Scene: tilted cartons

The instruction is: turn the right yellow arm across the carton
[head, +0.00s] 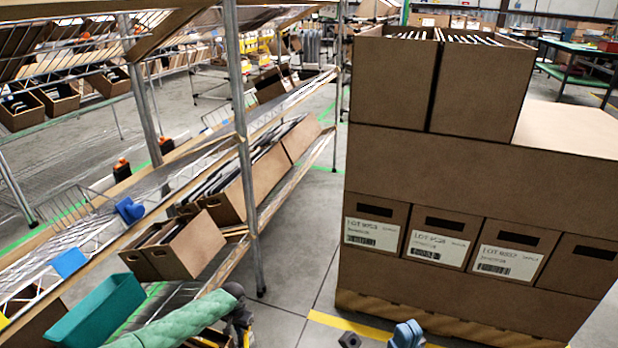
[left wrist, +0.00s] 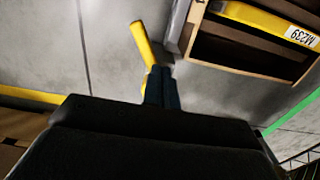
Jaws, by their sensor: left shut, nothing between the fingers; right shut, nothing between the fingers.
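In the left wrist view, an open brown carton (left wrist: 250,58) shows tilted at the upper right, with a yellow strip (left wrist: 262,22) bearing a white label along it. A yellow arm (left wrist: 144,45) stands out to the left of this carton, not across its opening. My left gripper (left wrist: 160,88) is shut and empty, its dark fingertips at the lower end of the yellow arm; contact cannot be told. In the head view, my left gripper (head: 240,320) is partly seen at the bottom, by small yellow parts. My right gripper (head: 407,335) is shut at the bottom edge.
A tall stack of cartons (head: 440,170) stands at the right. A wire rack (head: 245,150) with boxes fills the left, with a teal bin (head: 90,312) at its near end. Grey floor (head: 300,240) is clear between them, with a yellow floor line (head: 345,323).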

